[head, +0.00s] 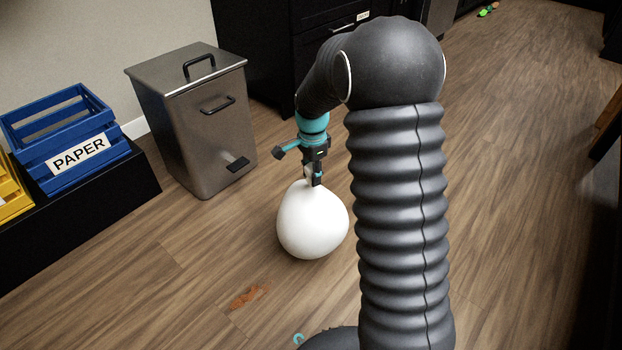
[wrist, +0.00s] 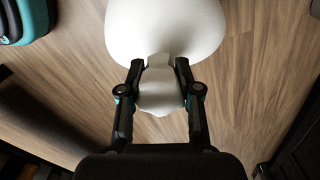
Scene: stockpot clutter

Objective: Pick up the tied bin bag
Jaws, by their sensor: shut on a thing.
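The tied bin bag (head: 312,225) is white, round and full, with a narrow gathered neck at its top. My gripper (head: 316,178) is above it, pointing down, with its fingers at the neck. In the wrist view the bag (wrist: 165,30) fills the top middle, and the two fingers of my gripper (wrist: 160,72) are shut on its neck from both sides. The loose tied end lies between the fingers. I cannot tell whether the bag's underside touches the floor.
A steel bin (head: 195,120) with a closed lid stands behind the bag to the left. A blue crate (head: 50,150) marked PAPER sits on a black platform (head: 90,215) at the left. A brown stain (head: 248,296) marks the floor in front. Dark cabinets (head: 265,50) stand behind.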

